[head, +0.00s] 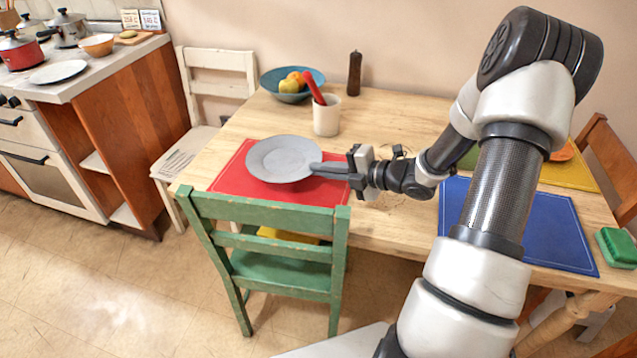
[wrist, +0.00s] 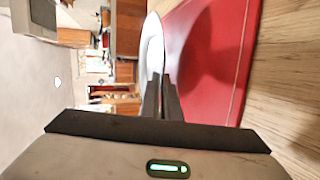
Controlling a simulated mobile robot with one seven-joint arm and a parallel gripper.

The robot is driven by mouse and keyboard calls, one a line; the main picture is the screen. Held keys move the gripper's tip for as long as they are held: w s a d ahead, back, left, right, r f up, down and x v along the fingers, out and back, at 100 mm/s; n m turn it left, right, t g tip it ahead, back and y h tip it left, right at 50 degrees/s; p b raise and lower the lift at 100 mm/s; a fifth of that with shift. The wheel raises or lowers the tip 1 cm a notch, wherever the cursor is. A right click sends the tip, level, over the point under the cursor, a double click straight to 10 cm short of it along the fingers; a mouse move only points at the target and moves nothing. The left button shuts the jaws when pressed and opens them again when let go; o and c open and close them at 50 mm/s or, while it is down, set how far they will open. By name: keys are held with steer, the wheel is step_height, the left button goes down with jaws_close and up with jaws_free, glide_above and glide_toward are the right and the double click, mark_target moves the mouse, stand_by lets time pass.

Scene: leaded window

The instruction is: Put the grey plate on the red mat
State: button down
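The grey plate (head: 283,158) is held roughly level over the red mat (head: 226,183) on the wooden table. My gripper (head: 318,168) is shut on the plate's right edge. In the wrist view the plate (wrist: 152,45) shows nearly edge-on between the fingertips (wrist: 162,82). The red mat (wrist: 225,75) lies beside it in that view, with a dark shadow on it. The shadow stands apart from the plate, so the plate seems to be a little above the mat. The plate hides the mat's middle and back in the head view.
A white cup (head: 327,117) with a red-handled item stands behind the plate, near a blue fruit bowl (head: 280,92) and a dark pepper mill (head: 354,73). A green chair (head: 273,210) stands at the near edge. A blue mat (head: 545,228) lies to the right.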

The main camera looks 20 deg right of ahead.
mark_target(321, 189)
step_height(321, 189, down, 4)
steer(key=shift+r+b, duration=0.15)
steer(key=shift+b, duration=0.35)
steer(key=c, duration=2.4)
jaws_free()
steer(key=shift+c, duration=0.2)
steer(key=shift+o, duration=0.8)
steer(key=shift+s+d+r, duration=0.1)
steer(key=shift+d, duration=0.05)
steer(key=p+v, duration=0.2)
steer(key=v, duration=0.9)
steer(key=shift+s+d, duration=0.15)
steer(key=shift+s, duration=0.1)
